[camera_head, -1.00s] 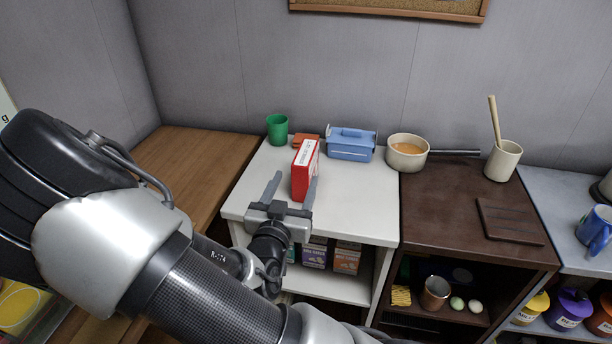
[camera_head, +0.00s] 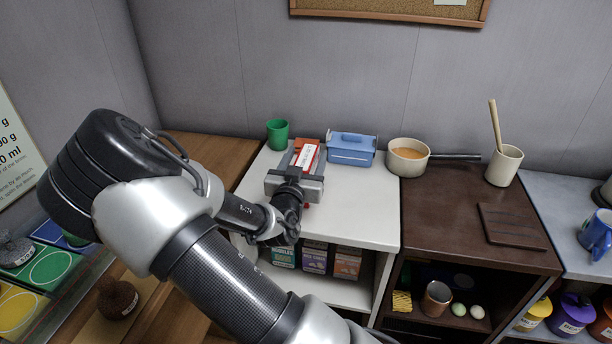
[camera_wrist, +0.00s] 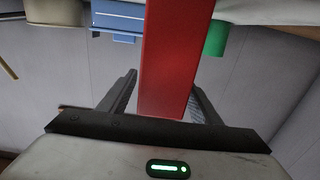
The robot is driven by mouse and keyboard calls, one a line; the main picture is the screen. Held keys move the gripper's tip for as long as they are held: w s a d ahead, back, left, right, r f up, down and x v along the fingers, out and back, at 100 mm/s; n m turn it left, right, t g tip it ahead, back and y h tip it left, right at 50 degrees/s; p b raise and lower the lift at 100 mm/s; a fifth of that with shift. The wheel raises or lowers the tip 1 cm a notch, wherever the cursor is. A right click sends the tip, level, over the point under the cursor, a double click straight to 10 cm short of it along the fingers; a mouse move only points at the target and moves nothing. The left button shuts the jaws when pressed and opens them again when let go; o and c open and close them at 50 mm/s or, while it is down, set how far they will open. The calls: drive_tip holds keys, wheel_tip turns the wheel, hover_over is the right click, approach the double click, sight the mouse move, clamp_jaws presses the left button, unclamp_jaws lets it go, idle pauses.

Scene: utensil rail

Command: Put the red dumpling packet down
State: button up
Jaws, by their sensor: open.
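The red dumpling packet (camera_head: 307,158) stands on the white counter top (camera_head: 356,205), with its pale label side facing up towards the head camera. In the wrist view the red packet (camera_wrist: 172,60) rises between the two fingers. My gripper (camera_head: 303,158) is open around it, one finger on each side. In the wrist view a gap shows between the left finger and the packet; the right finger is close to it, and I cannot tell whether it touches. The packet's lower part is hidden behind my gripper in the head view.
A green cup (camera_head: 278,134) stands behind left and a blue box (camera_head: 352,148) behind right of the packet. A pot (camera_head: 407,158) stands farther right. Several boxes (camera_head: 314,260) sit on the shelf below. The white top's front right is clear.

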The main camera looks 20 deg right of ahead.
clamp_jaws()
idle(0.3)
